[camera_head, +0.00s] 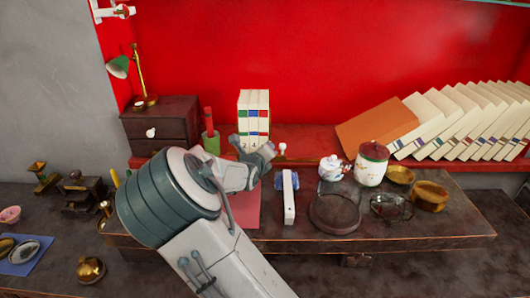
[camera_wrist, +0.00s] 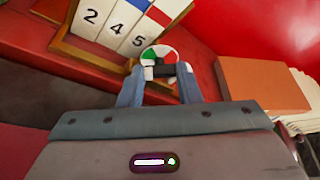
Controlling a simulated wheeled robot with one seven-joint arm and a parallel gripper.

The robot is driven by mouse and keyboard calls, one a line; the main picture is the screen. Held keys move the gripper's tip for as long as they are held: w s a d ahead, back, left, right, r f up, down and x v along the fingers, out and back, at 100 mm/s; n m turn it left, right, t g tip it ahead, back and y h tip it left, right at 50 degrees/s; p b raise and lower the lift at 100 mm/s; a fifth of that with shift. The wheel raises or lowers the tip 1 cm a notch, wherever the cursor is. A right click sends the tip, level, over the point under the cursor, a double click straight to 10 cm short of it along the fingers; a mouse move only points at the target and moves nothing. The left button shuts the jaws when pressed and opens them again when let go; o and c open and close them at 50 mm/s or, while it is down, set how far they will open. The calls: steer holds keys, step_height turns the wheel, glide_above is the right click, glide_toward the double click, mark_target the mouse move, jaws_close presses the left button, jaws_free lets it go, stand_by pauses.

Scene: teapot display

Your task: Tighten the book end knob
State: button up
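A round knob face (camera_wrist: 158,54) in white, green and red shows at the fingertips in the wrist view, beside the gold book end (camera_wrist: 88,52). My gripper (camera_wrist: 160,73) points at it with its fingers apart, one on each side of a small dark and white part just below the round face. Whether the fingers press on that part cannot be told. Upright white books (camera_wrist: 118,20) numbered 2, 4 and 5 stand in the book end. In the head view the books (camera_head: 254,106) stand behind my gripper (camera_head: 268,151), which hides most of the book end.
An orange book (camera_head: 377,126) leans with a row of white books on the right of the red shelf. A drawer box (camera_head: 160,124) stands left.

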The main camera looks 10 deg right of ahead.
steer(key=shift+m+b, duration=0.3)
steer(key=shift+b, duration=0.15)
steer(key=m+y+b, duration=0.1)
steer(key=b, duration=0.2)
steer(key=m+y+b, duration=0.1)
steer(key=b, duration=0.2)
steer(key=shift+d+f+m, duration=0.2)
steer(key=shift+d+m, duration=0.05)
steer(key=shift+m, duration=0.15)
steer(key=m+y+b, duration=0.1)
steer(key=b, duration=0.2)
steer(key=shift+r+m+b, duration=0.1)
steer(key=shift+m+b, duration=0.2)
steer(key=shift+b, duration=0.05)
steer(key=shift+r+y+b, duration=0.15)
steer(key=shift+y+b, duration=0.25)
steer(key=shift+b, duration=0.15)
steer(key=shift+m, duration=0.3)
steer(key=o, duration=1)
steer(key=shift+s+r, duration=0.1)
